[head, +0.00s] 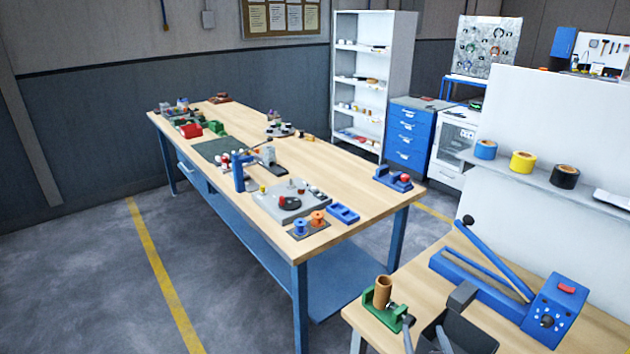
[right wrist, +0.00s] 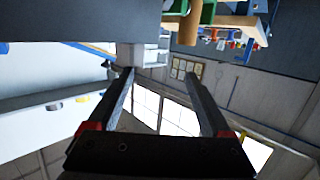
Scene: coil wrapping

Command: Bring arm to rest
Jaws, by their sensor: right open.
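My right gripper (head: 425,338) shows at the bottom edge of the head view, over the front of the near wooden bench and just right of a green holder (head: 378,312). A brown cylinder (head: 384,290) stands upright in that holder. In the right wrist view the two dark fingers of my right gripper (right wrist: 160,78) are spread apart with nothing between them. That view is turned over, with windows below and the brown cylinder (right wrist: 188,32) at the top, apart from the fingers. My left arm and gripper are not in view.
A blue lever device (head: 500,300) sits on the near bench, right of my gripper. Yellow, blue and black rolls stand on the shelf (head: 545,182) behind it. A long workbench (head: 345,165) with many small parts stands further back. Grey floor (head: 90,270) is clear at left.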

